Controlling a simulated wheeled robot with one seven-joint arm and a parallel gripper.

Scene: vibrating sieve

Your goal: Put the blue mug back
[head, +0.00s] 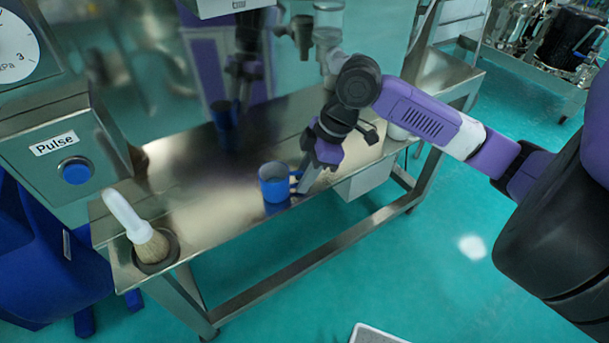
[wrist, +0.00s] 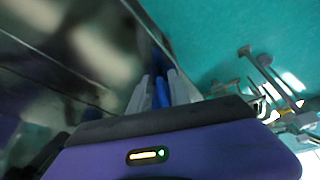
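The blue mug (head: 274,183) is upright at the front edge of the steel table (head: 215,215), its handle to the right. My gripper (head: 300,186) is at the handle side, reaching down from the upper right. In the wrist view, a blue strip, which looks like the mug handle (wrist: 160,93), sits closely between the two grey fingers. The gripper looks shut on it. A dark patch shows at the mug's foot; I cannot tell whether the mug rests on the table or is just above it. The mug's body is hardly visible in the wrist view.
A white-handled brush (head: 140,230) stands in a dark round holder at the table's left end. A control box with a blue Pulse button (head: 76,171) is at left. A white container (head: 398,132) is behind my arm. The table between brush and mug is clear.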

